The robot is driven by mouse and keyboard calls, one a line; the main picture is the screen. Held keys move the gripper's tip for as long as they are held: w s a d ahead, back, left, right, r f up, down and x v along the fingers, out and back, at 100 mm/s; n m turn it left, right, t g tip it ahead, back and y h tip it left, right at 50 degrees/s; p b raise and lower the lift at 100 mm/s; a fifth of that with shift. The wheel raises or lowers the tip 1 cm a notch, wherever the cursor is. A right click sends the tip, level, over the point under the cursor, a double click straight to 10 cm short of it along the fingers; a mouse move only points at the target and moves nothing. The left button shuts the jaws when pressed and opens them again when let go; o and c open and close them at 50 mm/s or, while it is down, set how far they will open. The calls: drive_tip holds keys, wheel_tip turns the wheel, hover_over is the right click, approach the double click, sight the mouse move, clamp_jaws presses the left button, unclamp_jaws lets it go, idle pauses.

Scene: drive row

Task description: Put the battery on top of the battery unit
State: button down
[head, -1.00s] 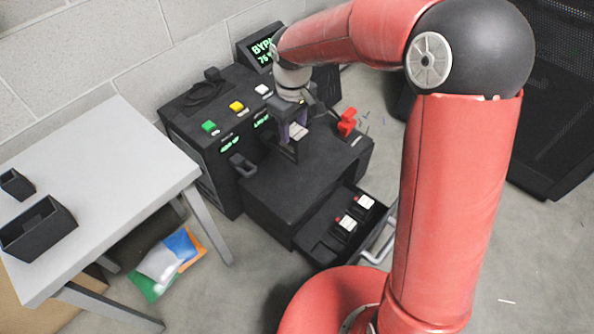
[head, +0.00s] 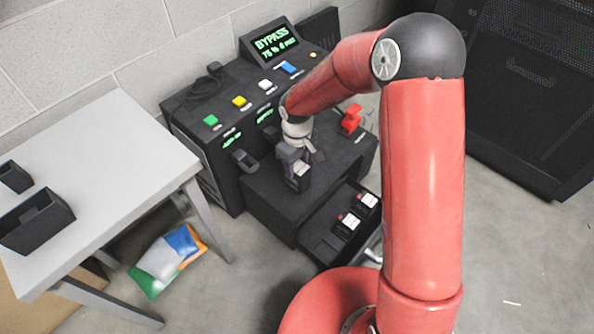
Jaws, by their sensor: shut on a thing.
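The battery unit (head: 262,188) is a black low block with a flat top, set against a taller black console. My gripper (head: 295,160) is over the front part of this top and shut on a battery (head: 300,183). The battery is dark with a pale label and roughly upright. I cannot tell whether its bottom touches the top or hangs just above. The open drawer (head: 318,243) at the unit's front holds two more batteries (head: 347,222) with white labels and red marks.
The console carries green (head: 211,120), yellow, white and blue buttons and a lit screen (head: 275,42). A red part (head: 351,119) stands at the top's right. A grey table (head: 110,150) with black bins is at left. Bags (head: 170,260) lie on the floor.

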drive_tip(key=shift+f, duration=1.75)
drive_tip(key=shift+f, duration=0.1)
drive_tip(key=c, duration=0.8)
unclamp_jaws()
drive_tip(key=shift+b, duration=0.3)
wheel_tip(320, 180, up, 12)
drive_tip(key=shift+r+p, duration=0.15)
drive_tip(key=shift+p, duration=0.65)
